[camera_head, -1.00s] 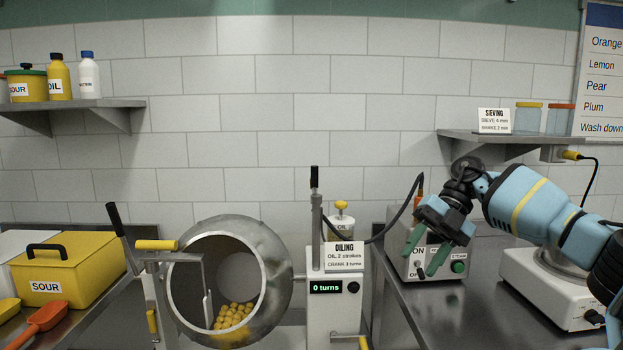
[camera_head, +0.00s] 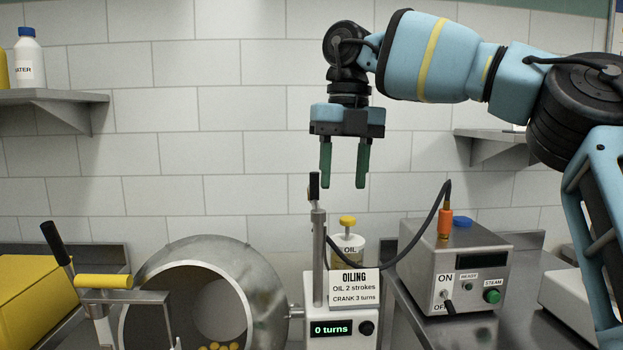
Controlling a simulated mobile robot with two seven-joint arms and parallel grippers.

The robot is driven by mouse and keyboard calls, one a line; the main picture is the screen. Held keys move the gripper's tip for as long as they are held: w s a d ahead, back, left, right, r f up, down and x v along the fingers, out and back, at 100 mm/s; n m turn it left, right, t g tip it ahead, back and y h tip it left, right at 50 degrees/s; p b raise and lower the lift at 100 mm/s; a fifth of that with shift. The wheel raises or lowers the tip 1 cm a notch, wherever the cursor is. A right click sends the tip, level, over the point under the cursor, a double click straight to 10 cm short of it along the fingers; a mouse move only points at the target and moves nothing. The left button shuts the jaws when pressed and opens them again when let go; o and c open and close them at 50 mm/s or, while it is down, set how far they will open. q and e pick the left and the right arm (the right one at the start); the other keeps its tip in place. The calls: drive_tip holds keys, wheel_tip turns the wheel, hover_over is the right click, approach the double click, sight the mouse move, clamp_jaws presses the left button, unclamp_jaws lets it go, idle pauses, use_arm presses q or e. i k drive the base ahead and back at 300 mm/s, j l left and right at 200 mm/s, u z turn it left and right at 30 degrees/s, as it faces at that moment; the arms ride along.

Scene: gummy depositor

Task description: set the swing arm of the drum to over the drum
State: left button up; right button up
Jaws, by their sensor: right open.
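The metal drum (camera_head: 255,275) lies with its round mouth facing me at the lower left, and several yellow gummies (camera_head: 215,346) show inside. An upright metal post with a black grip (camera_head: 314,187) stands at the drum's right, by the white oiling box (camera_head: 365,300). A bracket with a yellow grip (camera_head: 103,281) stands at the drum's left front. I cannot tell for certain which of these is the swing arm. My right gripper (camera_head: 344,180) is open, empty and pointing down, above and slightly right of the post's black grip in the picture. My left gripper is not in view.
A black-handled lever (camera_head: 57,243) stands left of the drum. An oil bottle (camera_head: 347,247) with a yellow cap is behind the oiling sign (camera_head: 354,288). A black hose (camera_head: 421,234) runs to the steam box (camera_head: 455,264) at right. The yellow bin (camera_head: 30,300) is at left.

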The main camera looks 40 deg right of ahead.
sight(318, 215)
drive_tip(key=i+l, duration=0.7)
drive_tip(key=l, duration=0.15)
